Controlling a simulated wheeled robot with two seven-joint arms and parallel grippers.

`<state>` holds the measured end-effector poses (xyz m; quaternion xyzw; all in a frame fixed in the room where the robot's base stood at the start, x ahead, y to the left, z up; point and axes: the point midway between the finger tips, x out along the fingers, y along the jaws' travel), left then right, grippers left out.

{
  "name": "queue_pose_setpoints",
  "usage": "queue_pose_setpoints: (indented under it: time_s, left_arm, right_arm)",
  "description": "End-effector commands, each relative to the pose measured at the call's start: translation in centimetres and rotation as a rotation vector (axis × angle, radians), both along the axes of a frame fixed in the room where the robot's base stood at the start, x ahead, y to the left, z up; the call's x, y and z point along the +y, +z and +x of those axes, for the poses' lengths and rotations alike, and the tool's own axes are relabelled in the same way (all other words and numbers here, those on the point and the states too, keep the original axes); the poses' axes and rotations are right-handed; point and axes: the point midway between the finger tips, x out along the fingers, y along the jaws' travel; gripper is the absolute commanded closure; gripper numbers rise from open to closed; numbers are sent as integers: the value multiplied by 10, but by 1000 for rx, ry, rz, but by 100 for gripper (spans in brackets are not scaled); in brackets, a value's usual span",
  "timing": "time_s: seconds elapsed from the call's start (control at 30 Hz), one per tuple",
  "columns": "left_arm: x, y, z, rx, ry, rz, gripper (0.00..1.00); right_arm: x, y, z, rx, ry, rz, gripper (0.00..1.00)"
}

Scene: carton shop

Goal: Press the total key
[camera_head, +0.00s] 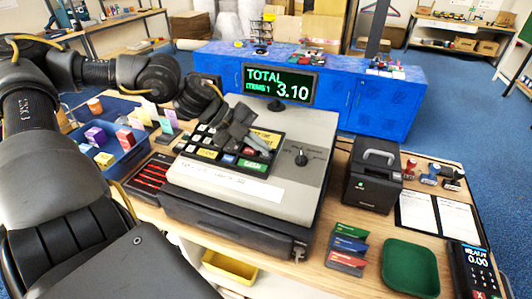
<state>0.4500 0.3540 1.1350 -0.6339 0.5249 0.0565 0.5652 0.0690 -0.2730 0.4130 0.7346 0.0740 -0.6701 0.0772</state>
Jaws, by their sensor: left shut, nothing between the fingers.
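The grey cash register (313,130) stands on the wooden counter. Its black keypad (228,172) has white, yellow, red, blue and green keys. The display (278,84) reads TOTAL, ITEMS 1, 3.10. My left gripper (226,138) is shut and empty, pointing down over the upper middle of the keypad and hiding several keys. I cannot tell whether its tips touch a key. A yellow key (267,136) shows to its right and a green key (252,166) at the keypad's lower right. The total key's label is not readable. My right gripper is not in view.
A blue tray (127,160) of small boxes stands left of the register. On the right are a black printer (373,175), a card stack (347,248), a green tray (410,268) and a card terminal (470,262).

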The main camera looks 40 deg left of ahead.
Motion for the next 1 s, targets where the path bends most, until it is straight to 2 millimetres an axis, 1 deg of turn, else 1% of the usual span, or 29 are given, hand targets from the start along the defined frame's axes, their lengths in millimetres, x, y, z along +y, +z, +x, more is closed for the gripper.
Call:
queue_pose_setpoints:
  time_s: [0.03,0.1,0.4,0.53,0.67,1.0]
  left_arm:
    - [0,5,0,-1,0,0,100]
    - [0,7,-1,-1,0,0,100]
    - [0,6,-1,0,0,0,100]
    - [-1,10,-2,-1,-1,0,100]
    - [-1,21,-4,-1,-1,0,100]
    - [-4,54,-10,-1,0,0,100]
  right_arm:
    - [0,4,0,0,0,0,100]
    - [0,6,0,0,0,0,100]
    - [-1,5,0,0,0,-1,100]
    - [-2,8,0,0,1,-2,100]
    - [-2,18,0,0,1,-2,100]
    - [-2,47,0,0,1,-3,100]
